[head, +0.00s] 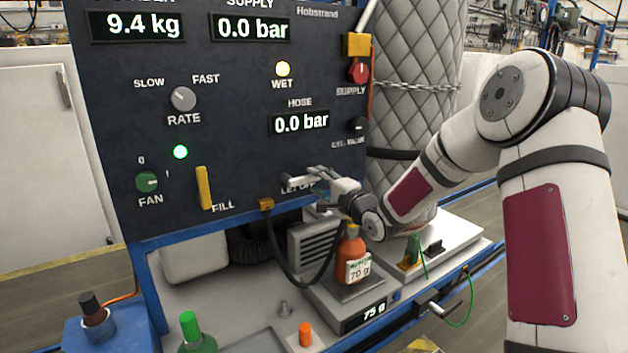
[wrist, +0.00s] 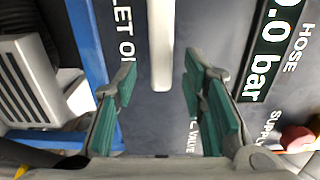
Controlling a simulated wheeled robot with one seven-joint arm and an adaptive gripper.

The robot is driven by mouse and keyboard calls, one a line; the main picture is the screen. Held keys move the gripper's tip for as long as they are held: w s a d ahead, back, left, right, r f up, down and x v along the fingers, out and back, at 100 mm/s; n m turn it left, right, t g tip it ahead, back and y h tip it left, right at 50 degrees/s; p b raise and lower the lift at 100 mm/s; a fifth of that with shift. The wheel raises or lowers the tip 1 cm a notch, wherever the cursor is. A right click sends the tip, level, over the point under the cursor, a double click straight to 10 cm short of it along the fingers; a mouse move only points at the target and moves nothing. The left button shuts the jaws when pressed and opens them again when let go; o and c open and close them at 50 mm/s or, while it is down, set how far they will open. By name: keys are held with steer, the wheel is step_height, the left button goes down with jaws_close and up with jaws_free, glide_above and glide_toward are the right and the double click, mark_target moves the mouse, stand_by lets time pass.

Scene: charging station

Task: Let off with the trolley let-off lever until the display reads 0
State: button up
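The dark panel (head: 230,120) of the blue-framed trolley carries a LET OFF label, partly hidden by my gripper in the head view. A pale let-off lever (wrist: 161,45) shows in the wrist view, its rounded end between the fingertips with a gap on each side. My gripper (head: 322,187) is at the panel's lower right; its teal-padded fingers (wrist: 160,75) are open and hold nothing. The HOSE display (head: 300,122) reads 0.0 bar, and the SUPPLY display (head: 251,28) also reads 0.0 bar. In the head view the lever is hard to tell from the fingers.
An orange bottle (head: 352,258) stands on a scale reading 75 g (head: 366,314), just below my gripper. A black hose (head: 283,262) loops under the panel. A red SUPPLY knob (head: 358,72) is at upper right; a yellow FILL lever (head: 203,187) is at left.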

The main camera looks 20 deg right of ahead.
steer(key=v, duration=0.9)
steer(key=s+a+r+n+g+h, duration=0.1)
steer(key=s+n+g, duration=0.3)
steer(key=s, duration=0.9)
steer(key=s+a+r+n+g+h, duration=0.2)
steer(key=s+n+g, duration=0.2)
steer(key=s, duration=0.8)
steer(key=s+a+r+n+g+h, duration=0.2)
steer(key=s+n, duration=0.4)
steer(key=s, duration=0.7)
steer(key=shift+s+n+g+h, duration=0.3)
steer(key=shift+s+g, duration=0.05)
steer(key=shift+g, duration=0.55)
